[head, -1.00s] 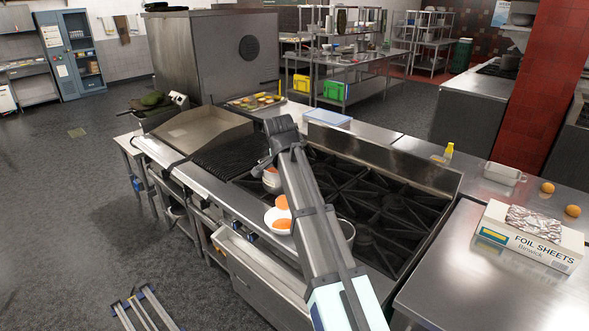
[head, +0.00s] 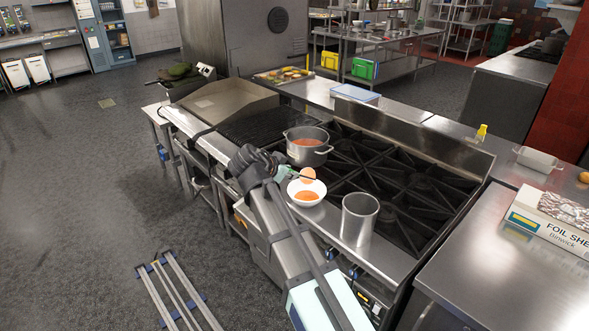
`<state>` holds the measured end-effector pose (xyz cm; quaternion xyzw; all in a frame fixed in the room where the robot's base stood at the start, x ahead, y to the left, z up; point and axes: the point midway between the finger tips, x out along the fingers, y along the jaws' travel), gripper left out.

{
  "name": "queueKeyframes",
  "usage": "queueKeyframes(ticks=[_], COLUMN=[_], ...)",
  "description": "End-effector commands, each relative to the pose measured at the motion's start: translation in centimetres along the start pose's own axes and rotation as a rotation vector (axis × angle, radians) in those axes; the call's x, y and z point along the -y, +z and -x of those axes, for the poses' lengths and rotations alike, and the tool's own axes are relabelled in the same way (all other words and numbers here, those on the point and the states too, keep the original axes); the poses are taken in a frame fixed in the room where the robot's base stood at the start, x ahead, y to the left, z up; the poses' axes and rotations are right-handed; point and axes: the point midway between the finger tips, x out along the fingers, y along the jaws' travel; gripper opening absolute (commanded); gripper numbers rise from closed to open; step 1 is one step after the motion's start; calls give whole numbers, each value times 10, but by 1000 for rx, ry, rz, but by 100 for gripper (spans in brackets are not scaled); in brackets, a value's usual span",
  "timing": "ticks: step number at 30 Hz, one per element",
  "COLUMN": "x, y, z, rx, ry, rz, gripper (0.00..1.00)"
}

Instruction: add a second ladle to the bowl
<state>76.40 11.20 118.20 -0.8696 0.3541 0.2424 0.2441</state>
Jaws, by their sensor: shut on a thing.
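A small white bowl (head: 293,190) sits on the front ledge of the stove with orange soup (head: 307,196) in it. A ladle (head: 308,174) shows as a round orange shape over the bowl's back rim; whether it touches the bowl I cannot tell. My gripper (head: 284,172) is just left of the ladle and behind-left of the bowl, shut on the ladle's handle, which is mostly hidden. A steel pot (head: 309,158) with orange-red soup stands behind the bowl on the stove.
An empty-looking tall steel cylinder (head: 359,222) stands on the ledge right of the bowl. Black burner grates (head: 400,185) lie bare behind it. A foil sheets box (head: 550,222) rests on the right counter. Open floor (head: 100,210) lies to the left.

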Motion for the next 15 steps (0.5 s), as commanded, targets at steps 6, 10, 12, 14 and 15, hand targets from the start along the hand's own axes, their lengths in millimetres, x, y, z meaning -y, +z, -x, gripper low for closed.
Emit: queueKeyframes(ticks=[6,10,12,14,15], x=[-3,-4,-4,-5,-5], y=[31,46,54,61,66], z=[-1,0,1,2,2], rx=[-111,-179,-215,-247,-267], ry=[-11,-17,-20,-23,-25], rz=[37,59,72,80,87], gripper=[0,0,0,0,0])
